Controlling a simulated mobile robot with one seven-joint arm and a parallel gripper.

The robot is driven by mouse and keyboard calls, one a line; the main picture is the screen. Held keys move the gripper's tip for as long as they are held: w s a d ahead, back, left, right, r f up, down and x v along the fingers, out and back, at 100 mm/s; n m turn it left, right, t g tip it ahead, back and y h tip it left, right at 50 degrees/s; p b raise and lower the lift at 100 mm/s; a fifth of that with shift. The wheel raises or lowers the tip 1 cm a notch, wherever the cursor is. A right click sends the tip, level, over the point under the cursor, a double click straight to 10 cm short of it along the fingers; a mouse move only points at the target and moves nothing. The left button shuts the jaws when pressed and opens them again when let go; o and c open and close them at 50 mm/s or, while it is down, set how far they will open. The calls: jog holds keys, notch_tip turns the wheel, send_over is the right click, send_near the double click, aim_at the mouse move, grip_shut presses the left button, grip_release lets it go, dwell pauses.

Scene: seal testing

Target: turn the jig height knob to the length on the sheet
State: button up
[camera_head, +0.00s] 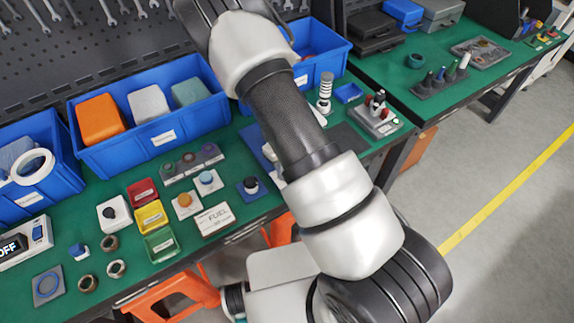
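My arm crosses the middle of the view and leaves it at the top, so my gripper is out of the picture. No jig height knob can be told for certain. A black knob on a white box (113,213) stands at the left of the green bench. A dark round knob on a blue base (250,186) stands just left of my arm. A striped upright post (325,92) and a grey fixture with red and black parts (376,116) stand right of my arm. No sheet with a readable length can be made out. My arm hides part of the bench.
Blue bins (152,128) line the bench's back. Small coloured trays (150,217), metal rings (116,268) and a "FUEL" plate (215,219) lie in front. An orange stool (172,298) is below. A second green bench (440,108) is at the right, beside open grey floor (500,270).

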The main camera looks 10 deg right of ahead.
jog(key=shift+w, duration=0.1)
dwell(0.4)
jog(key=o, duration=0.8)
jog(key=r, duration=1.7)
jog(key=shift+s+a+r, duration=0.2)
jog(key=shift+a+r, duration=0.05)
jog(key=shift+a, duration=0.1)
